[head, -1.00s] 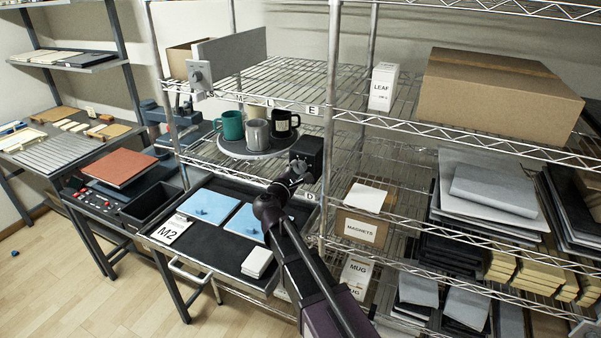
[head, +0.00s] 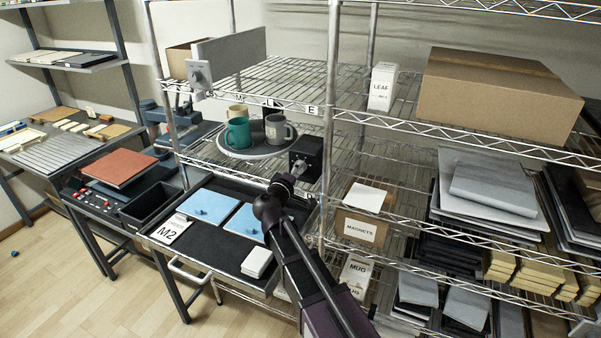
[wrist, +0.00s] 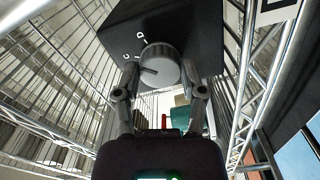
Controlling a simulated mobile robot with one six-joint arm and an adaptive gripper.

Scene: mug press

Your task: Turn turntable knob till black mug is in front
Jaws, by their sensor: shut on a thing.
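The round grey turntable (head: 255,151) stands on the wire shelf and carries mugs. A teal mug (head: 238,134) is at its front left and a grey mug (head: 278,132) at its right. The black mug (head: 270,113) shows only in part, at the back behind the grey mug. A paler mug rim (head: 237,110) shows behind the teal mug. The black knob box (head: 307,154) is right of the turntable. In the wrist view, my gripper (wrist: 159,88) is shut on the grey ribbed knob (wrist: 160,62), one finger on each side.
Wire shelf rails and a post (head: 330,120) stand close around the box. Below is a dark bench (head: 215,250) with blue plates and an M2 card. A magnets box (head: 361,228) and a large cardboard box (head: 495,95) are on the right shelves.

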